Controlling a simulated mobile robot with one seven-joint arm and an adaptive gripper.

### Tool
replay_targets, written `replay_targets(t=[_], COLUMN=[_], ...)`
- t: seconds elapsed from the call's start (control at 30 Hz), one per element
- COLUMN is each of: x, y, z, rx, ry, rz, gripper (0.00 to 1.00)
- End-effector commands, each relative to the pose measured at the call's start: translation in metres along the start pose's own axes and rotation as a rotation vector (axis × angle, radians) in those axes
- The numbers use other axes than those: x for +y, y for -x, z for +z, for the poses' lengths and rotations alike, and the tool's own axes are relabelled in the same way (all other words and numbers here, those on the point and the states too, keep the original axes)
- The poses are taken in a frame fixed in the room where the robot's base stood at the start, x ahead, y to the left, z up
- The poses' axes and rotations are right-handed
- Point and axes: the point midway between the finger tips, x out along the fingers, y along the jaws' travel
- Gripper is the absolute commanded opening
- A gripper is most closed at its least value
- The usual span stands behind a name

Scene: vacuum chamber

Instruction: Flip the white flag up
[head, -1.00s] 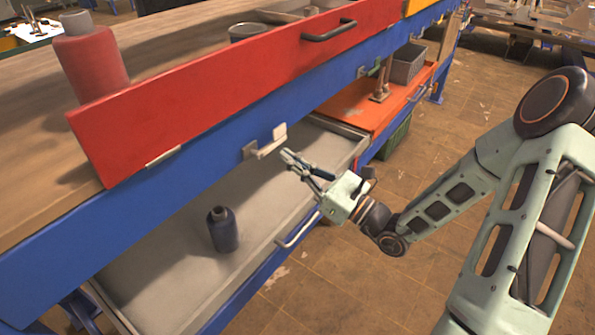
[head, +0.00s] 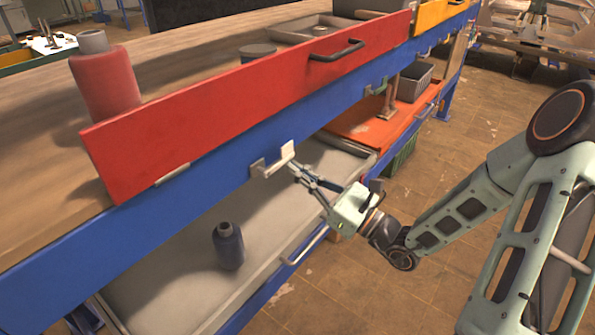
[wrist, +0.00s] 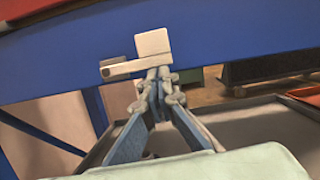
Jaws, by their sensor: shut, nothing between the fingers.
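The white flag (head: 288,151) is a small square plate on the end of a short pale lever, mounted by a bracket on the blue beam. In the wrist view the flag (wrist: 153,43) stands above the lever's right end, and the lever runs about level to the left. My gripper (head: 293,168) is shut and empty, with its fingertips just below the flag. In the wrist view the fingertips (wrist: 157,73) sit right at the underside of the lever's end. I cannot tell for sure whether they touch it.
A red panel with a black handle (head: 337,50) is above the blue beam (head: 100,235). Below is an open grey drawer (head: 165,275) holding a dark bottle (head: 228,246). A red bottle (head: 105,82) stands on the bench top.

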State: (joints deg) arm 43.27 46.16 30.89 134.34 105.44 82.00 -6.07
Motion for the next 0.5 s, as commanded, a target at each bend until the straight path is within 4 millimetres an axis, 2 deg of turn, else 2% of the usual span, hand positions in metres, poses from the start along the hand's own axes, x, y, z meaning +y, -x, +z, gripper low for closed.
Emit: replay_targets(t=[0.27, 0.5], x=[-0.002, -0.005], y=[-0.002, -0.005], z=[0.006, 0.017], rx=[-0.002, -0.001], ry=[0.064, 0.212], rz=[0.018, 0.055], gripper=[0.0, 0.0])
